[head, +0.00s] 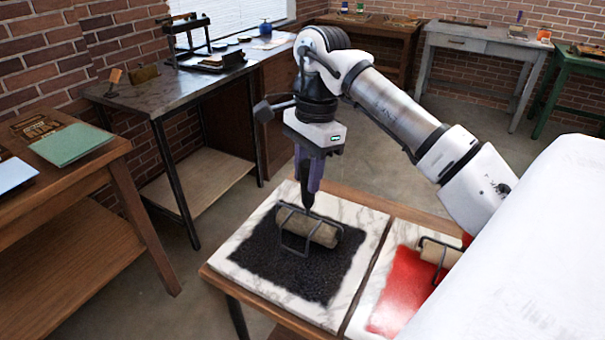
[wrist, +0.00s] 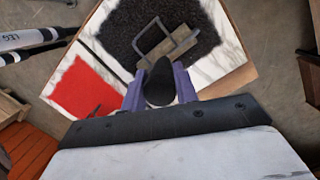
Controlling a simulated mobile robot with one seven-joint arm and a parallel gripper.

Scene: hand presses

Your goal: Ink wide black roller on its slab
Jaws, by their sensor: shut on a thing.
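The wide roller (head: 308,226) has a tan-brown barrel, a grey wire frame and a black handle pointing up. I cannot tell whether the barrel touches the ink. My gripper (head: 309,188) has purple fingers and points down, shut on the handle. In the wrist view, the dark handle (wrist: 160,82) sits between the purple fingers (wrist: 160,92), with the frame (wrist: 172,45) beyond and the black ink (wrist: 132,22) under it.
Right of the black slab, a second marble slab carries red ink (head: 402,288) and another tan roller (head: 440,253). A dark table (head: 160,100) with a press stands at back left. A wooden bench (head: 75,185) with coloured sheets is at left. Bare floor lies between them.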

